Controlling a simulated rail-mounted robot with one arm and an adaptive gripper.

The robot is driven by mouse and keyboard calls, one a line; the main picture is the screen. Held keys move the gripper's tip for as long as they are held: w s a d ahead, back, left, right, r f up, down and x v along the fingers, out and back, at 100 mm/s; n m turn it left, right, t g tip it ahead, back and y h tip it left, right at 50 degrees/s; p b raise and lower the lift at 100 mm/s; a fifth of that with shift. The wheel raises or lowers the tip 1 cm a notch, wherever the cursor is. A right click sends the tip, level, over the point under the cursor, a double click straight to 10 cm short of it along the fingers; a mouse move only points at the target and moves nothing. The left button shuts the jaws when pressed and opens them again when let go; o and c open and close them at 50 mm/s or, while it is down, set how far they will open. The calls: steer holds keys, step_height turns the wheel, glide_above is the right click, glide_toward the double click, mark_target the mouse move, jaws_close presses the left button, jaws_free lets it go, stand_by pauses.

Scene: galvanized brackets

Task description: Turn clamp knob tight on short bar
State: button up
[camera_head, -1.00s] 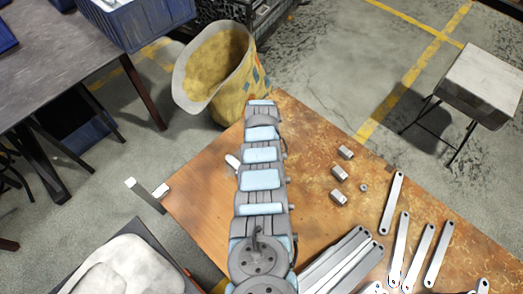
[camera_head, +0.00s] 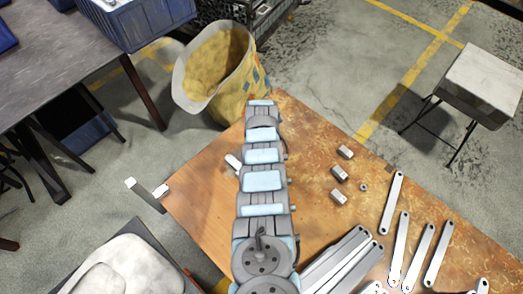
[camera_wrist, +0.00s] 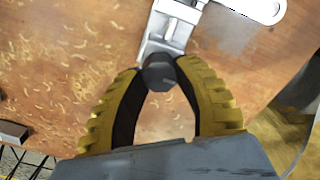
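In the wrist view, a dark faceted clamp knob (camera_wrist: 160,72) sits at the near end of a bright metal clamp (camera_wrist: 172,26). My gripper (camera_wrist: 160,68) has yellow ribbed fingers with black inner pads. Their tips close in on both sides of the knob and appear to touch it. A pale bar with a rounded end and a hole (camera_wrist: 255,8) shows at the top right, beside the clamp. In the head view, a small white end (camera_head: 233,161) sticks out left of my arm. My arm hides the gripper, knob and clamp there.
The wooden table (camera_head: 200,195) holds several loose bars (camera_head: 400,240) and small metal blocks (camera_head: 339,172) right of my arm. A yellow sack (camera_head: 222,75) stands beyond the far corner. A stool (camera_head: 485,85) stands at right. The table's left part is mostly bare.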

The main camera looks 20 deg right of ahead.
jaws_close()
